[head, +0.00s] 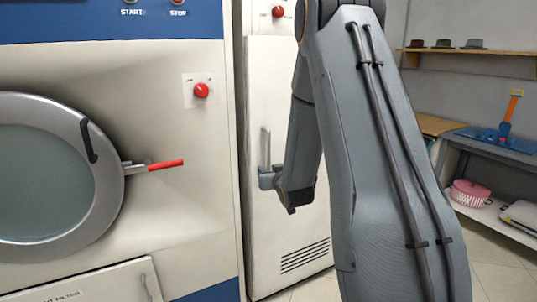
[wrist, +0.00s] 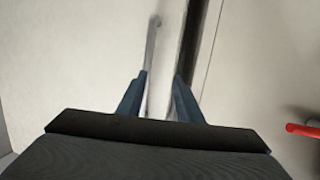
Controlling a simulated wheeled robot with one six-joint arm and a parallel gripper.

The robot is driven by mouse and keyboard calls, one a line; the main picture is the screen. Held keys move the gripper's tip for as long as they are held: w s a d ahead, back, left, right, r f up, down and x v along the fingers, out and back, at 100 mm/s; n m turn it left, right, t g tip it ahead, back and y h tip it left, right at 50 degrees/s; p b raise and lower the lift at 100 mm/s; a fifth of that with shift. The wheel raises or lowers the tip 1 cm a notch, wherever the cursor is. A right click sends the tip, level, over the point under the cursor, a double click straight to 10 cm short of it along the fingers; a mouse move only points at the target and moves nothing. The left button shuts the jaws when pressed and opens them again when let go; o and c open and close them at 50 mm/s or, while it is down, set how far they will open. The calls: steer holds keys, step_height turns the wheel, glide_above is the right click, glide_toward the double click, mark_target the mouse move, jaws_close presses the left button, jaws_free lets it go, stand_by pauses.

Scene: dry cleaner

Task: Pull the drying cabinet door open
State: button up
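The drying cabinet (head: 285,90) is the tall pale cabinet in the middle of the head view, its door closed. Its upright grey bar handle (head: 265,147) is on the left side of the door. My gripper (head: 264,178) is at the handle's lower part in the head view. In the wrist view my gripper (wrist: 162,78) is open, with two dark blue fingers apart. The handle (wrist: 151,45) runs down to just inside the left finger, with a gap to the right finger. Contact cannot be told.
A large machine with a round glass door (head: 40,170) stands close on the left; its red lever (head: 165,164) sticks out towards the cabinet. A bench (head: 500,152) and a wall shelf (head: 470,55) are at the right. Tiled floor (head: 500,270) shows at lower right.

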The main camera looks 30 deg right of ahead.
mark_target(269, 155)
steer(key=shift+w+d+r+t+p, duration=0.35)
steer(key=shift+w+d, duration=0.35)
steer(key=shift+w, duration=0.75)
steer(key=shift+w+d+r+t+p, duration=0.25)
steer(key=shift+w+d+r+t, duration=0.3)
steer(key=shift+w, duration=0.95)
steer(key=shift+w+d+r+t+p, duration=0.3)
steer(key=shift+w+d, duration=0.5)
steer(key=shift+w, duration=0.65)
jaws_close()
